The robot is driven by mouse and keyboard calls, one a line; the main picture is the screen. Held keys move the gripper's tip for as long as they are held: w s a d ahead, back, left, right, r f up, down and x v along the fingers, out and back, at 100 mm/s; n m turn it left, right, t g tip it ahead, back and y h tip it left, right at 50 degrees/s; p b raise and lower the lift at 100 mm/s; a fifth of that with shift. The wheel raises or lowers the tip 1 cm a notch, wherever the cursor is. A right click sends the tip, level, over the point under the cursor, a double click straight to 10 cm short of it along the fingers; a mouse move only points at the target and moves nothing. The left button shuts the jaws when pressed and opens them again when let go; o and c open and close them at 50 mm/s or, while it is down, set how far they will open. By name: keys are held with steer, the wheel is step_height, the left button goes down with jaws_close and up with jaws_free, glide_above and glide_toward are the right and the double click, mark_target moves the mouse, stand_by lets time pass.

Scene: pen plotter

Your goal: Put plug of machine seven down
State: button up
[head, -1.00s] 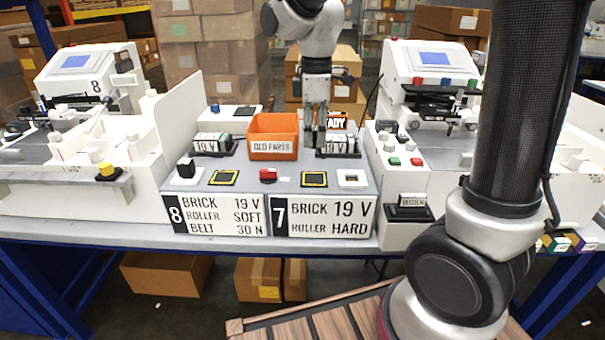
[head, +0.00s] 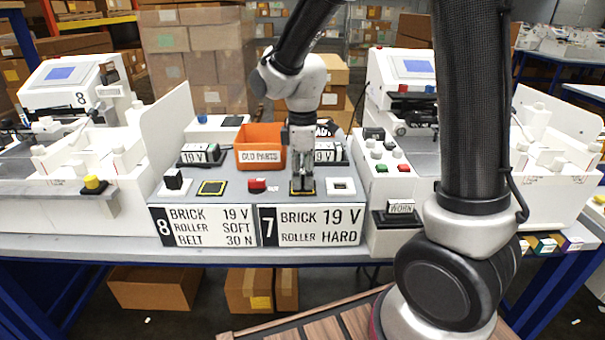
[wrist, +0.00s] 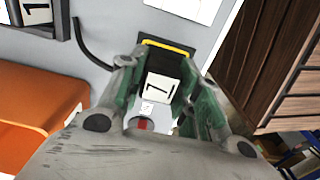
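The plug of machine seven (wrist: 162,88), a dark block with a white face marked 7, is between the two fingers of my gripper (wrist: 160,80) in the wrist view. The fingers look closed against its sides. Below it is the black pad with a yellow frame (wrist: 187,50); I cannot tell for sure whether the plug touches it. In the head view my gripper (head: 302,185) points straight down at that pad, behind the sign for machine seven (head: 310,224), and the fingers hide most of the plug. The white socket (head: 341,186) right of the pad is empty.
A red button (head: 257,185) and another yellow-framed pad (head: 212,188) lie to the left. A black plug (head: 174,179) stands at the far left of the panel. The orange old-parts bin (head: 260,140) and bricks marked 19 V (head: 200,156) stand behind.

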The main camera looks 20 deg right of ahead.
mark_target(303, 171)
steer(key=o, duration=0.3)
step_height(303, 171, up, 12)
steer(key=s+d+r+m+t, duration=0.2)
steer(key=s+d+m+t, duration=0.2)
steer(key=s+d+m, duration=1)
steer(key=s+d, duration=0.1)
steer(key=s, duration=0.4)
steer(key=shift+r, duration=0.4)
